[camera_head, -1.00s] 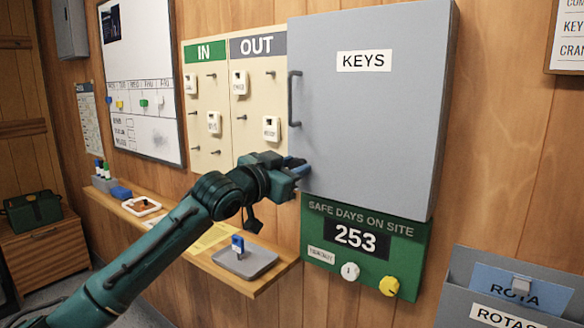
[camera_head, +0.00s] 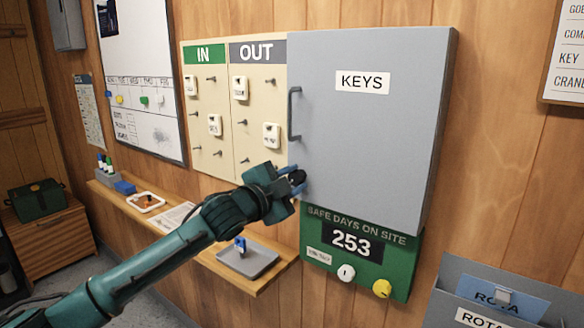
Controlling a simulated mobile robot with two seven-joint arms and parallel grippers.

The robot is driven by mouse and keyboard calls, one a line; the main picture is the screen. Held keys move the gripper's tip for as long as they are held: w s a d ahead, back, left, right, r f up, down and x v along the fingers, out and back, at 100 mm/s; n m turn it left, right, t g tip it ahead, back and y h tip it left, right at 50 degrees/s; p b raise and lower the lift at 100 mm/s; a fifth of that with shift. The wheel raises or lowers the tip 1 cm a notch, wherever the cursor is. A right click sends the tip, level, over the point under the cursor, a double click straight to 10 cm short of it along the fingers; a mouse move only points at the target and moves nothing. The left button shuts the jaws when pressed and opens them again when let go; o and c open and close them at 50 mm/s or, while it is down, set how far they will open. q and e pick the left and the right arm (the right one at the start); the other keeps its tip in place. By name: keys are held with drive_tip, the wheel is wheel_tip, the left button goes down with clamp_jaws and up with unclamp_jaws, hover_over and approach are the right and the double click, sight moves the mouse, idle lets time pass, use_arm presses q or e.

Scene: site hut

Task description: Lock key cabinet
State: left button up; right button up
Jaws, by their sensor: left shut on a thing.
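The grey key cabinet (camera_head: 375,150) marked KEYS hangs on the wood wall with its door closed. Its dark handle (camera_head: 292,112) is on the door's left edge. My left gripper (camera_head: 296,182) is at the door's lower left, below the handle. It is shut on a small blue and dark thing that looks like a key, mostly hidden by the fingers. I cannot tell whether it sits in a lock. My right gripper is out of view.
A narrow wooden shelf (camera_head: 262,285) runs below, with a grey tray (camera_head: 262,262) holding a blue-tagged thing (camera_head: 240,244). An IN/OUT board (camera_head: 222,160) with tags is left of the cabinet. A green safe-days sign (camera_head: 325,270) hangs below, and a rota holder (camera_head: 445,308) at lower right.

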use_arm(q)
drive_tip(key=m+p, duration=0.2)
drive_tip(key=m, duration=0.2)
drive_tip(key=shift+m+p, duration=0.3)
drive_tip(key=shift+p, duration=0.05)
drive_tip(key=m, duration=0.4)
drive_tip(key=shift+f+m+p, duration=0.15)
drive_tip(key=shift+m+p, duration=0.15)
drive_tip(key=shift+m, duration=0.1)
drive_tip(key=o, duration=1)
drive_tip(key=shift+s+a, duration=0.1)
drive_tip(key=b+v, duration=0.2)
drive_tip(key=v, duration=1.1)
